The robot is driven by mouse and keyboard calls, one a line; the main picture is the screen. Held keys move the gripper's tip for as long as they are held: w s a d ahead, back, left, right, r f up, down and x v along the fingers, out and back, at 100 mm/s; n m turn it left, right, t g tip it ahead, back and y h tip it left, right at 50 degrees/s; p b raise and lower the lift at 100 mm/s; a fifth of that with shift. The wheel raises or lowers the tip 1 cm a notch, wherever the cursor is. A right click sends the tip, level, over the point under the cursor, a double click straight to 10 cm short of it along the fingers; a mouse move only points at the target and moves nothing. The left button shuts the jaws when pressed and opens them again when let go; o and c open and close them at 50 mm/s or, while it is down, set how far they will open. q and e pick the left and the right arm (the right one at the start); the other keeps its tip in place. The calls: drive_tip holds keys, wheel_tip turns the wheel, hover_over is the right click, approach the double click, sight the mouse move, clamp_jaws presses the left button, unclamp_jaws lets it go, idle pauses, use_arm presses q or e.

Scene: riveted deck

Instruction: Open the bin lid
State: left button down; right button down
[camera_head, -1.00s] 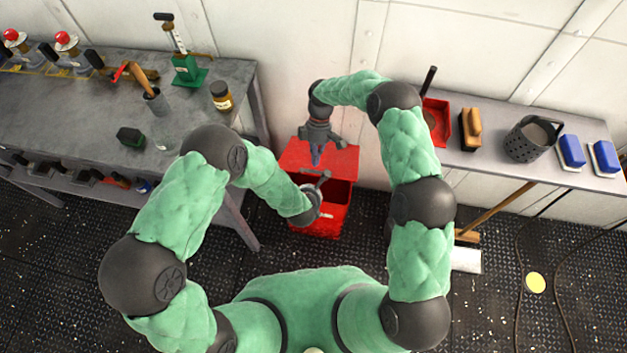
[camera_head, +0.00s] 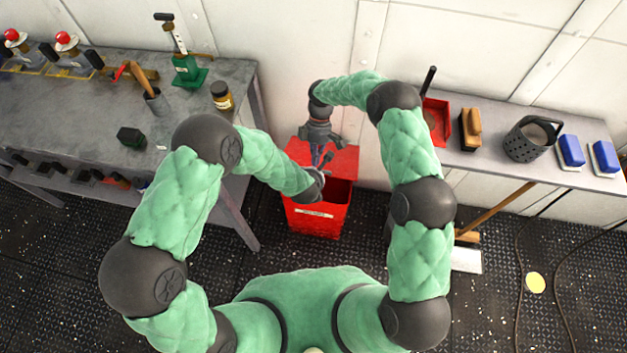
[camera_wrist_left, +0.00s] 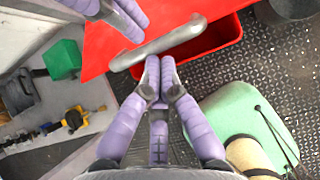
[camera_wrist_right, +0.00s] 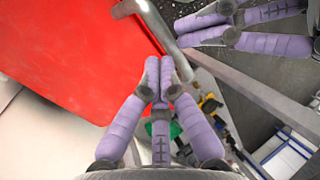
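The red bin (camera_head: 325,222) stands on the floor between the two benches. Its red lid (camera_head: 343,160) is partly open, with the dark inside showing at the front right. A grey bar handle (camera_wrist_left: 170,42) on the lid shows in the left wrist view. My left gripper (camera_wrist_left: 160,65) has its fingers together, with the tips right at the handle and nothing seen between them. My right gripper (camera_head: 318,157) hangs above the lid from behind; in the right wrist view its fingers (camera_wrist_right: 160,65) are together beside the handle. My left arm hides part of the bin in the head view.
A grey workbench (camera_head: 80,100) with tools and a jar (camera_head: 222,95) stands left. A shelf (camera_head: 495,165) on the right holds a red dustpan (camera_head: 436,122), a brush and a perforated basket (camera_head: 530,138). A wall stands close behind the bin. The floor in front is open.

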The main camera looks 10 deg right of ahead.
idle(0.3)
drive_tip(key=c, duration=1.1)
unclamp_jaws()
drive_tip(key=shift+r, duration=0.1)
